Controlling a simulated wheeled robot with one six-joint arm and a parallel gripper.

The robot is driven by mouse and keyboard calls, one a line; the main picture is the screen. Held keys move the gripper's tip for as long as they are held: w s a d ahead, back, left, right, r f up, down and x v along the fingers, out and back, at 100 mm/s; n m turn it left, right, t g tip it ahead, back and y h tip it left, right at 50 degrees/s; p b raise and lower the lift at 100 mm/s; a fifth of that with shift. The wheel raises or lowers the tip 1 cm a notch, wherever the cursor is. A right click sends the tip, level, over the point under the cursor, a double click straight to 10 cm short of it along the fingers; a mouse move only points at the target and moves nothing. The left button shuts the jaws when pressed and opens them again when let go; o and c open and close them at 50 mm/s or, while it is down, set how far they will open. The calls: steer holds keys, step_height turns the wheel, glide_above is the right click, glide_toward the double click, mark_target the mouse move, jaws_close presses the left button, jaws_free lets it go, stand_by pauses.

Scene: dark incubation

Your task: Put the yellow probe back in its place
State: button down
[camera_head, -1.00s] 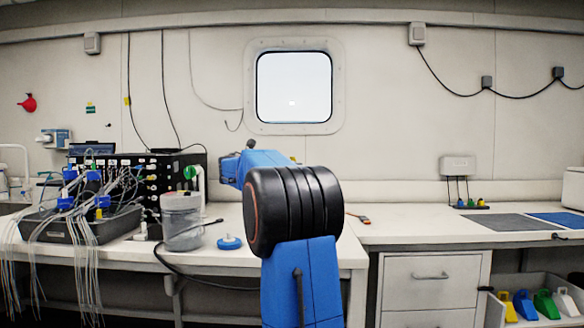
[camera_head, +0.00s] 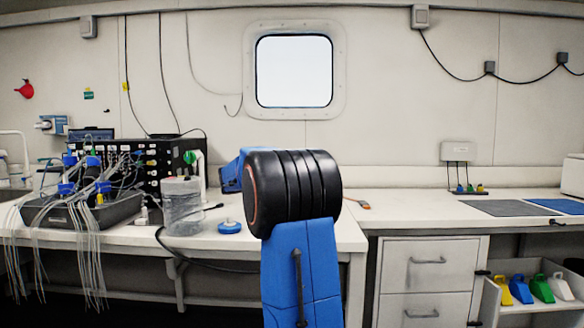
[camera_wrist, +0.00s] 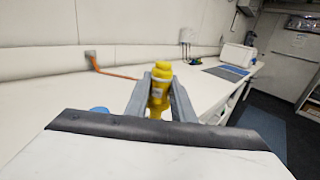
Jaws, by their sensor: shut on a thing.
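In the wrist view my gripper (camera_wrist: 159,88) is shut on the yellow probe (camera_wrist: 160,79), which stands roughly upright between the two grey fingers. Its rounded yellow top shows above the fingertips and its lower part is partly covered. The held probe is above the white bench. In the head view my blue and black arm hides both my gripper and the probe. I cannot tell from these frames which spot is the probe's place. A white wall box (camera_head: 458,151) has short cables running down to small coloured pieces (camera_head: 468,189) on the right bench.
A clear jar (camera_head: 182,208), a blue round piece (camera_head: 229,227) and a cable-filled rack (camera_head: 80,210) occupy the left bench. A grey mat (camera_head: 492,208) and a blue mat (camera_head: 556,205) lie right. An open drawer holds several coloured scoop-like pieces (camera_head: 520,289).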

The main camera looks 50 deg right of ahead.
steer(key=shift+f, duration=1.25)
steer(key=shift+f, duration=0.7)
steer(key=c, duration=1.4)
jaws_free()
steer(key=shift+c, duration=0.2)
steer(key=w+a, duration=0.2)
steer(key=a, duration=1.5)
steer(key=shift+a, duration=0.15)
